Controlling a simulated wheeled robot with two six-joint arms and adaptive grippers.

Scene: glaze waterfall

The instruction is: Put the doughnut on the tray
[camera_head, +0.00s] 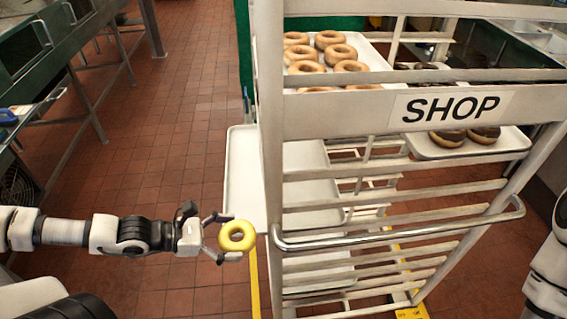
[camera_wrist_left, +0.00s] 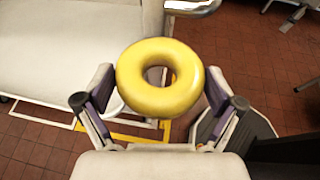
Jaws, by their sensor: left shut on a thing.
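My left gripper (camera_head: 222,238) is shut on a yellow-glazed doughnut (camera_head: 237,235), which it holds by its outer sides. In the left wrist view the doughnut (camera_wrist_left: 160,78) sits between the two fingers of the gripper (camera_wrist_left: 160,100). A white tray (camera_head: 241,170) sticks out of the left side of the rack, just above and behind the doughnut in the head view. In the left wrist view a pale tray surface (camera_wrist_left: 70,50) lies beyond the doughnut at upper left. The doughnut appears apart from it. My right gripper is out of view.
A white rack with a SHOP sign (camera_head: 450,107) and a curved rail (camera_head: 400,241) stands to the right of the doughnut. An upper tray holds several plain doughnuts (camera_head: 305,67); another holds dark-glazed ones (camera_head: 484,133). The tiled floor (camera_head: 170,130) at left is clear.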

